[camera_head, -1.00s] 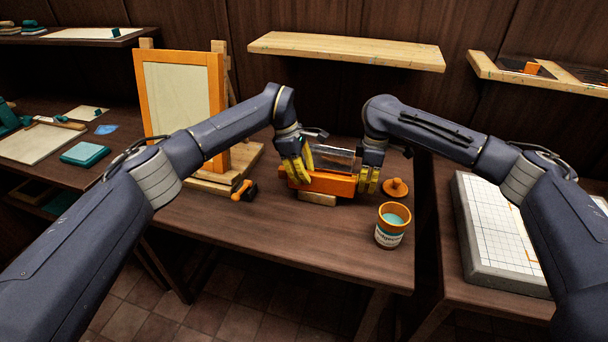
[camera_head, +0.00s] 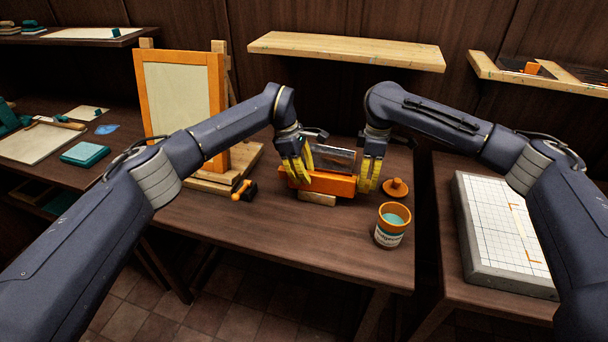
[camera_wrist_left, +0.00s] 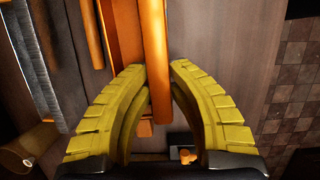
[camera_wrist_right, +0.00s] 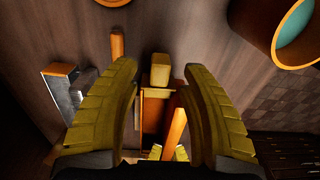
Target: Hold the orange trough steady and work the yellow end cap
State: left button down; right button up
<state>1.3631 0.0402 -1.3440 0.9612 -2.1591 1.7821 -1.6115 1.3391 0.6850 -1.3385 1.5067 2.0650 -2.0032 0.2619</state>
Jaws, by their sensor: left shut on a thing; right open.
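The orange trough (camera_head: 333,184) lies on the dark wooden table, with a wooden block at its front. My left gripper (camera_head: 297,170) is shut on the trough's left part. In the left wrist view the trough's long orange edge (camera_wrist_left: 153,55) runs between the yellow fingers. My right gripper (camera_head: 369,183) is open at the trough's right end. In the right wrist view the yellow end cap (camera_wrist_right: 160,70) sits between the open fingertips, at the trough's end. I cannot tell whether either finger touches it. In the head view the right fingers hide the cap.
An orange-rimmed cup (camera_head: 393,226) stands at the front right of the table, near an orange knobbed piece (camera_head: 396,188). A framed screen (camera_head: 181,95) stands behind left. A small orange-and-black tool (camera_head: 243,191) lies left of the trough. The table's front is clear.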

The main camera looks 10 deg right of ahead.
pick_arm(q)
jog(key=shift+f, duration=0.15)
pick_arm(e)
notch_tip(320, 180, up, 9)
dwell(0.4)
pick_arm(q)
jog(key=c, duration=1.2)
grip_release()
jog(key=shift+c, duration=0.2)
jog(key=v, duration=1.2)
